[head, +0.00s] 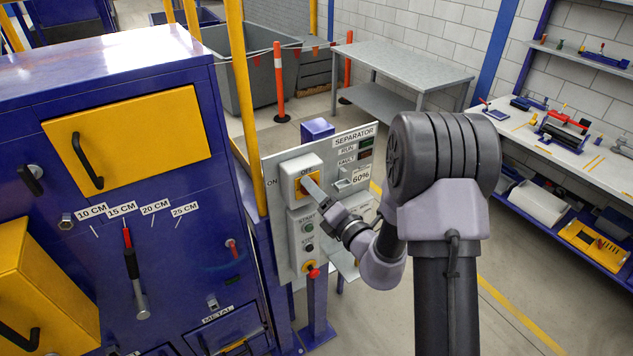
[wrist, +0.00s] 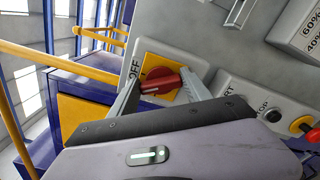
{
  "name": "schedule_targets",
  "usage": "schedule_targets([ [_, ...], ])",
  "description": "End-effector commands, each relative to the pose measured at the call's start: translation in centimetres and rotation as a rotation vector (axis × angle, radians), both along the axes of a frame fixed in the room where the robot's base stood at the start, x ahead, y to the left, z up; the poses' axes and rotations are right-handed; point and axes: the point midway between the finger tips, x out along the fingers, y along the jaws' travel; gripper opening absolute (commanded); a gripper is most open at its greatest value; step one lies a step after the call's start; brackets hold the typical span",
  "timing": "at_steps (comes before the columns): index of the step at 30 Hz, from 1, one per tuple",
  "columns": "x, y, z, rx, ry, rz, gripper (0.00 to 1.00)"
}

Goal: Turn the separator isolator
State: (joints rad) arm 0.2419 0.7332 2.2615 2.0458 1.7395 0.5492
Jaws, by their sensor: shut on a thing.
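The separator isolator is a red rotary handle (wrist: 163,80) on a yellow plate in the wrist view. Its grey box (head: 291,168) is at the upper left of the control panel in the head view. The word OFF (wrist: 134,70) stands at the plate's left edge in the wrist view, and the handle's pale-marked end points roughly that way. My gripper (wrist: 162,82) is shut on the handle, one finger on each side; it also shows in the head view (head: 310,188). In the head view my gripper hides the handle.
The grey panel (head: 357,143) carries a SEPARATOR label, start and stop buttons and a red emergency knob (head: 314,272) below the isolator. A yellow post (head: 241,90) and the blue cabinet (head: 60,190) stand close on the left.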

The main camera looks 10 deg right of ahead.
Motion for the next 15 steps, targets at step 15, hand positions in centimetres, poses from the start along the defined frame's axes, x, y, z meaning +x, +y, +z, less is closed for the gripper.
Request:
schedule_targets([
  [15, 0.01, -0.10, 0.04, 0.391, 0.129, -0.001, 0.16],
])
